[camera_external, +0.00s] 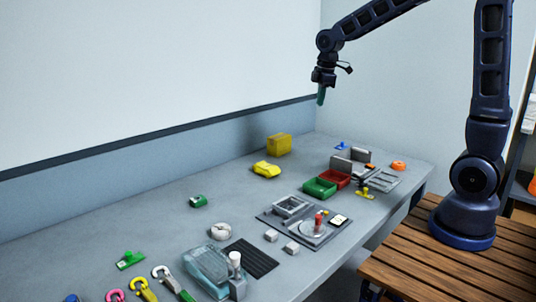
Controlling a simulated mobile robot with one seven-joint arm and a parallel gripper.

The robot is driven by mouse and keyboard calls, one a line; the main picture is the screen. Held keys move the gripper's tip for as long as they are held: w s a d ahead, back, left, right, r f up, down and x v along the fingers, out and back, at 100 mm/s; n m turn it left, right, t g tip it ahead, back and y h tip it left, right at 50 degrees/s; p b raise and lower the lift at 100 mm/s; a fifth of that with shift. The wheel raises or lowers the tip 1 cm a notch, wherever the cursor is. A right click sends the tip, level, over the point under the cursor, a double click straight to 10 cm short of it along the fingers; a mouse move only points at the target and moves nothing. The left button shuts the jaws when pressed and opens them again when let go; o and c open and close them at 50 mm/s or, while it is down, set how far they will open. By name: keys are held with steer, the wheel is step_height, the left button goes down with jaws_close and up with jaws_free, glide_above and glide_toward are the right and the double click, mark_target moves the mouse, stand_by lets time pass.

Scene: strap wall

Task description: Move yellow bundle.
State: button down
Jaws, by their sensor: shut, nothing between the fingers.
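A low, lumpy yellow bundle (266,170) lies on the grey bench near the back wall. A taller yellow block (279,145) stands just behind it, up and to the right. My gripper (321,97) hangs from the arm high above the bench, to the right of both yellow things and well clear of them. Its greenish fingers point down and are shut, with nothing visible in them.
A green tray (319,187) and a red tray (334,179) sit right of the bundle. A grey fixture plate (307,238), a clear box (207,266) and hooked tools (144,288) lie nearer the camera. Bench around the bundle is mostly free.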

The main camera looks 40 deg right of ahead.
steer(key=w+a+f+n+g, duration=0.25)
steer(key=w+f+n, duration=0.45)
steer(key=w+f, duration=1.1)
steer(key=shift+t, duration=0.35)
steer(key=f, duration=1)
steer(key=shift+s+a+f, duration=0.2)
steer(key=shift+s+a, duration=0.2)
steer(key=shift+a, duration=2)
steer(key=shift+a, duration=0.1)
steer(key=a, duration=2)
steer(key=shift+a, duration=0.15)
